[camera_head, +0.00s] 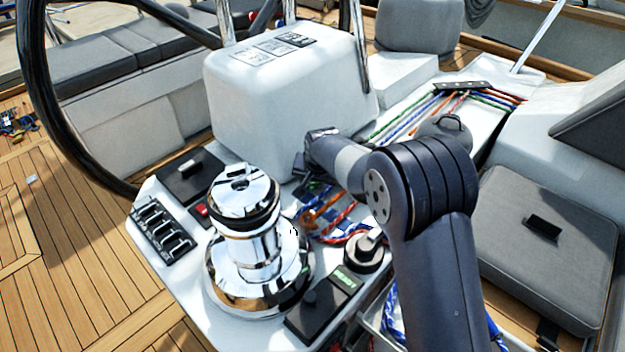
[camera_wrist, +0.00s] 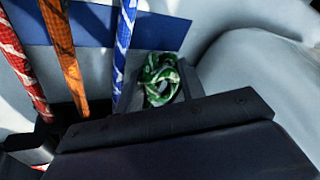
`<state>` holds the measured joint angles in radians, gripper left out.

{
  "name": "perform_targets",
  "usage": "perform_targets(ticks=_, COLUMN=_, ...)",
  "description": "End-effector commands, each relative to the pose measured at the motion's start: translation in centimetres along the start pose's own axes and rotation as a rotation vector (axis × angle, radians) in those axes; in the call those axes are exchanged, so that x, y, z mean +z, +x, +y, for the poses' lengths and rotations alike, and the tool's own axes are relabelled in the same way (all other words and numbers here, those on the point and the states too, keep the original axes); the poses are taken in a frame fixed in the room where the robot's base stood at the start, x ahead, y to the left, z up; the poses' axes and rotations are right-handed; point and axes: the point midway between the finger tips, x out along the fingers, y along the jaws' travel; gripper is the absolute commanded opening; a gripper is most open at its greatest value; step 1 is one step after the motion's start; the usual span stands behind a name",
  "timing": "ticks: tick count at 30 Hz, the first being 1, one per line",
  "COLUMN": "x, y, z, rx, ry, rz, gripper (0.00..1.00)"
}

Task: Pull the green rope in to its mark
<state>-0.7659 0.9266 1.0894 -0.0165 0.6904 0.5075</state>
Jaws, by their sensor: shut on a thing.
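In the wrist view, the green-and-white rope (camera_wrist: 160,82) shows as a bunched loop between the dark fingers of my gripper (camera_wrist: 158,92), which is shut on it. A wide dark part across the bottom of that view hides what lies below. In the head view, a green line (camera_head: 385,126) runs at the left of the rope bundle on the white deck. My gripper is mostly hidden there behind my wrist, near the white pedestal. I cannot make out a mark on the green rope.
Red (camera_wrist: 22,72), orange (camera_wrist: 62,55) and blue (camera_wrist: 124,50) ropes run close beside my gripper, left of the green loop. A chrome winch (camera_head: 250,245) stands left of my arm. The white pedestal (camera_head: 285,90) and black steering wheel (camera_head: 40,110) stand behind.

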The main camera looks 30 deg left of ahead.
Motion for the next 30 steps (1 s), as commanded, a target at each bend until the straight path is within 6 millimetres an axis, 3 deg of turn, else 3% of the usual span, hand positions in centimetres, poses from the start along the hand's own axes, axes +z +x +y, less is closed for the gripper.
perform_targets(ticks=8, x=0.6, y=-0.1, z=-0.4, rx=-0.001, ry=-0.003, rz=0.0, gripper=0.0)
perform_targets(ticks=18, x=5.8, y=-1.5, z=-3.9, rx=-0.001, ry=-0.003, rz=-0.002, gripper=0.0)
perform_targets(ticks=29, x=6.2, y=-1.6, z=-4.2, rx=0.0, ry=-0.001, rz=-0.003, gripper=0.0)
perform_targets(ticks=30, x=6.2, y=-1.6, z=-4.2, rx=0.0, ry=-0.001, rz=-0.003, gripper=0.4)
